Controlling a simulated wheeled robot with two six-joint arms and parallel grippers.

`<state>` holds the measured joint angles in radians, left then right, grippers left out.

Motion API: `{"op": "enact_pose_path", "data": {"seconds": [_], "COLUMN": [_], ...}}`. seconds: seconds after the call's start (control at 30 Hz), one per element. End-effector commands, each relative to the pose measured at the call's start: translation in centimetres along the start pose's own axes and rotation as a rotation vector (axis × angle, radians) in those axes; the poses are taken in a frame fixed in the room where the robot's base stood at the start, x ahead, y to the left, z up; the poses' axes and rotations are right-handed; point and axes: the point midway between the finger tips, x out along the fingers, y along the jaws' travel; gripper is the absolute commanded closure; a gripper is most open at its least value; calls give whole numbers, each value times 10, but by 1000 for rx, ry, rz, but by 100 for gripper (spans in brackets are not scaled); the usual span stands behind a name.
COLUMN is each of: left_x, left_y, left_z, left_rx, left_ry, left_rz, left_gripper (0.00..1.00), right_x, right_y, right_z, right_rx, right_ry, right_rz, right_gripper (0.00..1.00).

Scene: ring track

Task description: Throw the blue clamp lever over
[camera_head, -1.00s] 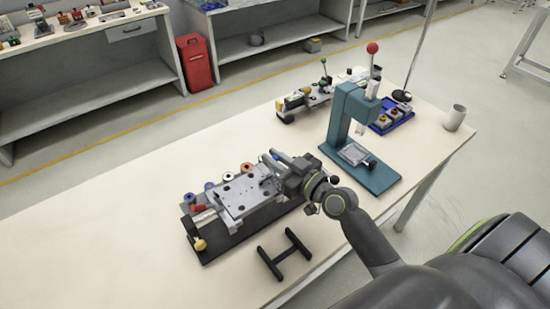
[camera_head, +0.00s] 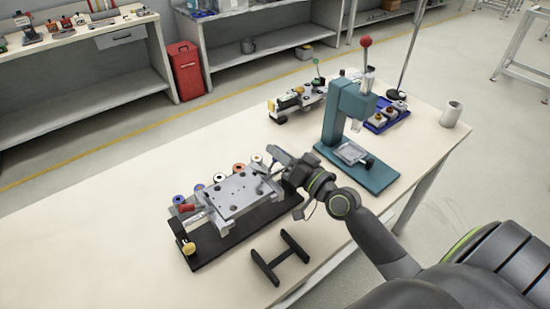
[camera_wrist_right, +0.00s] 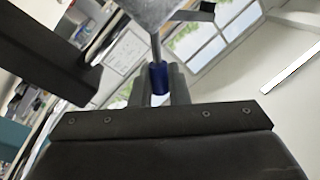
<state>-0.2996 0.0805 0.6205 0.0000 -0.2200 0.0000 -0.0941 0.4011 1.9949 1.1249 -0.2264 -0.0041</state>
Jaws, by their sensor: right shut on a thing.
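A metal fixture (camera_head: 235,197) on a black base lies on the table, with a flat drilled plate on top. My right gripper (camera_head: 275,157) is at the fixture's right end, shut on the blue clamp lever. In the right wrist view the lever's blue grip (camera_wrist_right: 158,78) sits between the fingers of the right gripper (camera_wrist_right: 160,90), and its thin metal rod runs up to a grey metal part. In the head view the lever is mostly hidden by the gripper. My left gripper is not in view.
A teal press (camera_head: 345,130) with a red knob stands right of the fixture. A black H-shaped stand (camera_head: 280,257) lies in front. Several coloured rings lie behind the fixture. A blue tray (camera_head: 385,117) and a cup (camera_head: 451,114) are at the right. The table's left is clear.

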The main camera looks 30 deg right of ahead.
Motion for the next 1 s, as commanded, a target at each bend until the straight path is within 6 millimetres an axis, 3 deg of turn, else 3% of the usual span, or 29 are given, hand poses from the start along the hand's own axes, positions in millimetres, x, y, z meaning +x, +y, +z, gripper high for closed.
{"op": "enact_pose_path", "data": {"seconds": [0.4, 1.0], "left_x": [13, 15], "left_y": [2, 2], "left_z": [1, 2], "left_rx": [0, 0], "left_ry": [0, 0], "left_rz": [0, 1], "left_gripper": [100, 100], "right_x": [-3, -3], "right_y": [14, 16], "right_z": [2, 3], "right_rx": [246, 309], "right_ry": [50, 61], "right_rz": [1, 2], "right_gripper": [100, 100]}}
